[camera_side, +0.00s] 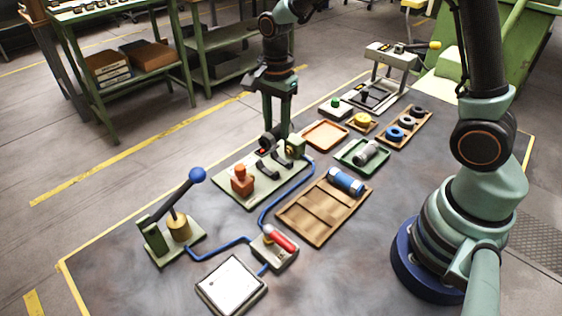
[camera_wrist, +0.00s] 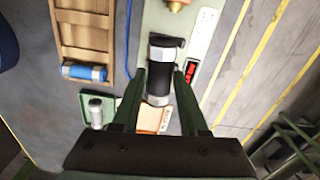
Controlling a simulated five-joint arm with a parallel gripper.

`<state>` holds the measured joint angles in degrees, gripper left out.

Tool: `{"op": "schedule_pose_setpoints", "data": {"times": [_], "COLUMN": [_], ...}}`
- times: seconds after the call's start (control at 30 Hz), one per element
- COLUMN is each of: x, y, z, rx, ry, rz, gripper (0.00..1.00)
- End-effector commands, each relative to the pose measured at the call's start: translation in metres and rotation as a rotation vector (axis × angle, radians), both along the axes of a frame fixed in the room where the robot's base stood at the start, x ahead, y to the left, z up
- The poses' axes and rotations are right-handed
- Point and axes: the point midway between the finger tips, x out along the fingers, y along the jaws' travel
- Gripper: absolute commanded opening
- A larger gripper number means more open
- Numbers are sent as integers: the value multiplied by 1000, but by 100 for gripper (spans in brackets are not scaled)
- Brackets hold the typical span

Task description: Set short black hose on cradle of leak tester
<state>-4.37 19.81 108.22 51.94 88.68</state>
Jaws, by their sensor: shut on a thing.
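In the side view my gripper (camera_side: 277,122) points down over the far end of the leak tester's green base plate (camera_side: 227,186). The hose (camera_side: 267,141) hangs tilted between its fingers. The dark curved cradle (camera_side: 268,168) stands on the plate just below and in front of the hose. Whether the hose touches the cradle is hard to tell.
A wooden tray (camera_side: 318,228) holds a blue hose (camera_side: 346,181). A green tray (camera_side: 348,160) holds a grey piece (camera_side: 367,151). An empty orange tray (camera_side: 325,134) lies beyond the tester. A blue-knobbed lever (camera_side: 197,175) rises at left. Blue tubing (camera_side: 264,213) runs beside the tester.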

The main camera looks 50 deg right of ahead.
Motion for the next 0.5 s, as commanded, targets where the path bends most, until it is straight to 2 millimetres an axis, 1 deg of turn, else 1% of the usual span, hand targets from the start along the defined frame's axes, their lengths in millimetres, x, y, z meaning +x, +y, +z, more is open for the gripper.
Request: {"op": "schedule_pose_setpoints", "data": {"times": [0.1, 0.27, 0.37, 0.5], "x": [7, 9, 9, 8], "y": [-1, -1, -1, -1], "z": [2, -2, -9, -24], "rx": [0, 0, 0, 0], "ry": [0, 3, 2, 4], "rz": [-74, -102, -102, -101], "gripper": [3, 3, 3, 3]}}
